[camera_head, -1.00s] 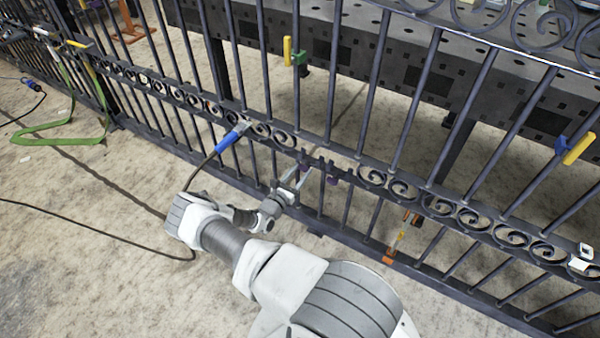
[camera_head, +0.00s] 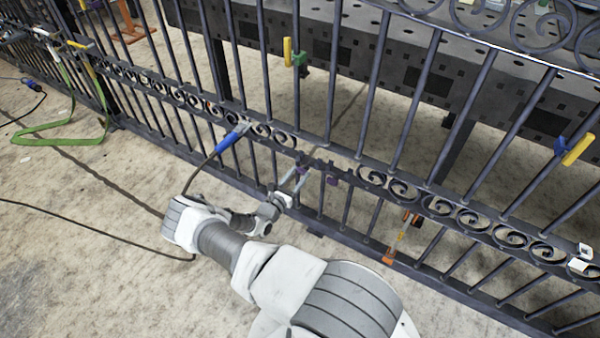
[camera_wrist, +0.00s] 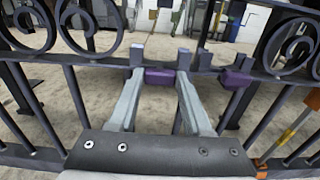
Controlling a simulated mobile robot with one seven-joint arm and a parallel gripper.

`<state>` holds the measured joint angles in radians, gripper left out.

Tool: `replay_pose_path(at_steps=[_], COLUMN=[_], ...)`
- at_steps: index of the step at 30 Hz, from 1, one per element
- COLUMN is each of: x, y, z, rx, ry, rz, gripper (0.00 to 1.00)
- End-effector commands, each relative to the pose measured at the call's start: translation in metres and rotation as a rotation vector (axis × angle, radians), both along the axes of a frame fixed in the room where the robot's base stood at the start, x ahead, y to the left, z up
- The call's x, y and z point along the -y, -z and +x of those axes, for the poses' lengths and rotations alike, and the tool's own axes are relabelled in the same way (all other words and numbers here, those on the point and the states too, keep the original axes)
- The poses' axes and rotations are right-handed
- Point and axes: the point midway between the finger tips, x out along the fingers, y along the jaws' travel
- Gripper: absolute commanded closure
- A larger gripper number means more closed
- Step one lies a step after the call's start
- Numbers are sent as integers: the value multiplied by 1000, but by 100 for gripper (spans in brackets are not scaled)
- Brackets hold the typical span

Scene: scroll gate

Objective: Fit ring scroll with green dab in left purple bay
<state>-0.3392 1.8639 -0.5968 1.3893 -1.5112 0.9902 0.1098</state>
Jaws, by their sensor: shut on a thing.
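My gripper (camera_wrist: 160,88) is at the gate's middle rail, its two pale fingers set apart. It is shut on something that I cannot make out. A purple block (camera_wrist: 160,77) shows between the fingers in the wrist view, on the rail; a second purple block (camera_wrist: 236,78) lies to the right. In the head view one purple part (camera_head: 303,167) is beside the fingertips and another (camera_head: 332,177) is to their right. Short upright prongs (camera_wrist: 203,58) stand on the rail there. I cannot pick out a ring scroll with a green dab; what the fingers hold is hidden or unclear.
Curled scrolls (camera_head: 372,180) line the rail on both sides of the purple parts. A blue-handled tool (camera_head: 230,137) is at the rail to the left. An orange clamp (camera_head: 402,238) is low on the right. A dark perforated table (camera_head: 425,65) stands behind the gate.

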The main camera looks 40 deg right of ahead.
Motion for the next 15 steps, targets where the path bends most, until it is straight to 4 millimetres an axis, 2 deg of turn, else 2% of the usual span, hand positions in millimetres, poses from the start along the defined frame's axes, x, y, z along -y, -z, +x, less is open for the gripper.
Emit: replay_pose_path(at_steps=[3,6,15], x=[-21,-33,-36], y=[-1,0,0], z=[-9,-14,-16], rx=[-4,-3,-2], ry=[-3,-2,0], rz=[1,1,-1], gripper=[100,100,100])
